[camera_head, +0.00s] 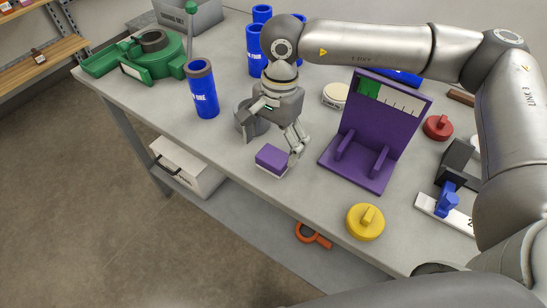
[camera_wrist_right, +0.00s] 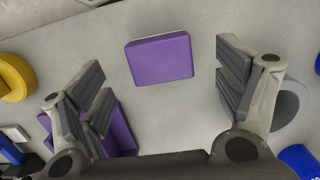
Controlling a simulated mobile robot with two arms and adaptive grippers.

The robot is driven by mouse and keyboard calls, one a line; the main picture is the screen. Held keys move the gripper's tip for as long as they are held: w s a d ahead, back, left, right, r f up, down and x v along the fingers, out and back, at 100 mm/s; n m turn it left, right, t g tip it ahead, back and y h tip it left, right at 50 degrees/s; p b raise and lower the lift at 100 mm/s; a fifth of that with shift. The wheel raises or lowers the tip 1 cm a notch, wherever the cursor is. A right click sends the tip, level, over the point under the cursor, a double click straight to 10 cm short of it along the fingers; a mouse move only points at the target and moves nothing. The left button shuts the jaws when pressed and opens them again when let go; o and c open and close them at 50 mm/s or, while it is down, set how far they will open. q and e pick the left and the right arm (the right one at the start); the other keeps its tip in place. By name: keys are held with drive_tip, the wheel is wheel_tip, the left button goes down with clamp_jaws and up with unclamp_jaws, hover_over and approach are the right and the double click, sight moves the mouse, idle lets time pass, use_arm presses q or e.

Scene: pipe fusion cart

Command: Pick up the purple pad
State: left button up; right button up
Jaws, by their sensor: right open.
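The purple pad (camera_head: 272,157) is a small block with a purple top and a pale lower part, lying on the grey table near its front edge. My right gripper (camera_head: 283,138) is just above and behind it. In the right wrist view the pad (camera_wrist_right: 160,59) lies beyond and between the two spread fingers of my right gripper (camera_wrist_right: 164,90), with nothing held. The fingers appear apart from the pad. My left gripper is not in view.
A purple stand (camera_head: 375,135) is right of the pad, with a yellow knobbed disc (camera_head: 365,222) in front. A grey round container (camera_head: 246,122) and a blue cylinder (camera_head: 203,92) stand left of my gripper. The table's front edge is close.

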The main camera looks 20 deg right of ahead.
sight(273, 156)
wheel_tip(273, 156, down, 4)
drive_tip(key=shift+s+r+p, duration=0.1)
drive_tip(key=shift+r+p, duration=0.05)
drive_tip(key=shift+p, duration=0.55)
drive_tip(key=shift+f, duration=0.55)
drive_tip(key=c, duration=1.1)
drive_tip(key=shift+r, duration=0.1)
drive_tip(key=shift+r, duration=0.45)
drive_tip(key=s+d+r+b, duration=0.4)
drive_tip(key=s+r, duration=0.8)
drive_tip(key=s, duration=0.1)
drive_tip(key=shift+s+d+b, duration=0.15)
drive_tip(key=shift+d+b, duration=0.05)
drive_tip(key=shift+b, duration=0.1)
